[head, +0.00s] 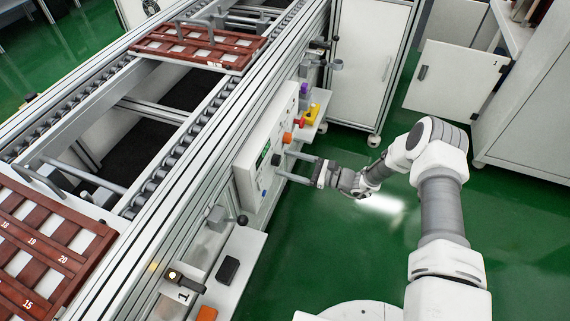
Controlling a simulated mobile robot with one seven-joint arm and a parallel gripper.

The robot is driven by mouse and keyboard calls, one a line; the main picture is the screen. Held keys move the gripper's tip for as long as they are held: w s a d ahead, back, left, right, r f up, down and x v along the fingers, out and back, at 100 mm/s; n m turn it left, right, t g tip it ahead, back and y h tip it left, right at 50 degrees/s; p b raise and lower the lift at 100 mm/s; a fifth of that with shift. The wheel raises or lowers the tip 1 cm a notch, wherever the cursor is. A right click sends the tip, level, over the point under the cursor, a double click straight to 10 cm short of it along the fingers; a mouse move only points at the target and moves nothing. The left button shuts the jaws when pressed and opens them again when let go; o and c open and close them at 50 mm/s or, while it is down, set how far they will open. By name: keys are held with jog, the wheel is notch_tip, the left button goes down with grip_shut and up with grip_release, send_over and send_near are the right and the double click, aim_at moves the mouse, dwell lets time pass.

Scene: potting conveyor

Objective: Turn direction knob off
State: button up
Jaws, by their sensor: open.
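A white control panel (248,172) is mounted on the side of the conveyor, with a small green display (263,154) and several knobs. A dark knob (276,160) sticks out from its face. An orange knob (287,137) and a red knob (299,123) are farther along the panel. No label is readable, so I cannot tell for sure which is the direction knob. My gripper (282,163) is open and reaches in from the right, its two fingers pointing at the panel. The dark knob lies between the fingertips; whether they touch it is too small to tell.
The conveyor holds a numbered reddish-brown tray (30,250) at lower left and another tray (200,45) at the top. A shelf (240,258) with a black item (228,269) juts out below the panel. A white cabinet (365,60) stands behind. Green floor is clear around my arm.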

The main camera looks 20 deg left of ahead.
jog(key=shift+a, duration=0.7)
grip_shut()
